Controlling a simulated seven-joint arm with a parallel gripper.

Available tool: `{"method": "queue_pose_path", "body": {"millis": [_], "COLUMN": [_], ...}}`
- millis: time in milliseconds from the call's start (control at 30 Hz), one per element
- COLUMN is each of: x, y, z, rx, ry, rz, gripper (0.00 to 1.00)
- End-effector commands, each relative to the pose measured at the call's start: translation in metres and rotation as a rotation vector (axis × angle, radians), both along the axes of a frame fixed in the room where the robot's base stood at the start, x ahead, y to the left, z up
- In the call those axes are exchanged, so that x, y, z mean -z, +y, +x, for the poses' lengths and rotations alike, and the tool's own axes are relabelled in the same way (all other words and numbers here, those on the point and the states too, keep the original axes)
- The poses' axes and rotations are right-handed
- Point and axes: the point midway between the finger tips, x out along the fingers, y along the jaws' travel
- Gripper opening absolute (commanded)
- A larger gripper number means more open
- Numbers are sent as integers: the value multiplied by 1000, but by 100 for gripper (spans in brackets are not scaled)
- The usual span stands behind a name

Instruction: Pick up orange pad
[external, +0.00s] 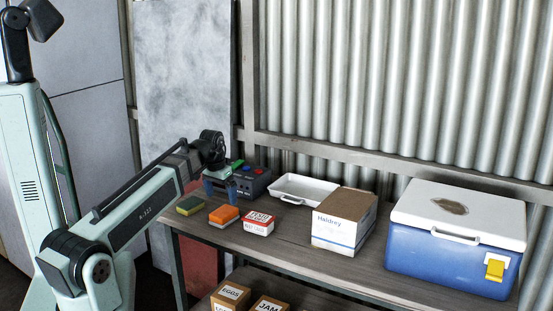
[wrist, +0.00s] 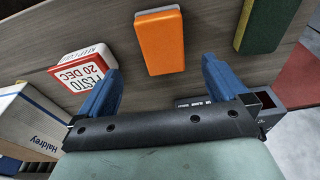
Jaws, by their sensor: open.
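The orange pad (external: 224,214) lies on the table, between a green-and-yellow sponge and a white-and-red tub in the external view. It looks like a block with an orange face over a pale layer. In the wrist view the orange pad (wrist: 161,42) is ahead of my fingertips, roughly centred between them. My gripper (external: 219,186) is above the table, and the pad is apart from it. The two blue fingers of my gripper (wrist: 160,88) are spread with nothing between them.
Beside the pad are the sponge (external: 190,205) and the tub (external: 259,222). A dark box with coloured buttons (external: 252,184) stands behind my gripper. Farther right are a white tray (external: 320,190), a Haldrey box (external: 335,232) and a blue cooler (external: 440,262). Labelled boxes (external: 231,293) sit below.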

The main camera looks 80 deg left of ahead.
Motion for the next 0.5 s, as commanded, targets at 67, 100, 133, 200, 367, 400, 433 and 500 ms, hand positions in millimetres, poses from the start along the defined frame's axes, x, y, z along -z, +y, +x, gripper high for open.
{"method": "queue_pose_path", "body": {"millis": [67, 100, 133, 200, 367, 400, 433, 500], "x": [10, 14, 17, 23, 30, 31, 31, 33], "y": [1, 1, 2, 2, 3, 3, 3, 4], "z": [1, 1, 2, 3, 3, 3, 3, 4], "rx": [0, 0, 0, 0, 1, 1, 1, 0], "ry": [1, 1, 1, 1, 1, 1, 0, 0], "rz": [-1, -1, -1, -1, -1, -1, 0, 0], "gripper": [100, 100, 100, 100, 100, 100, 100, 100]}}
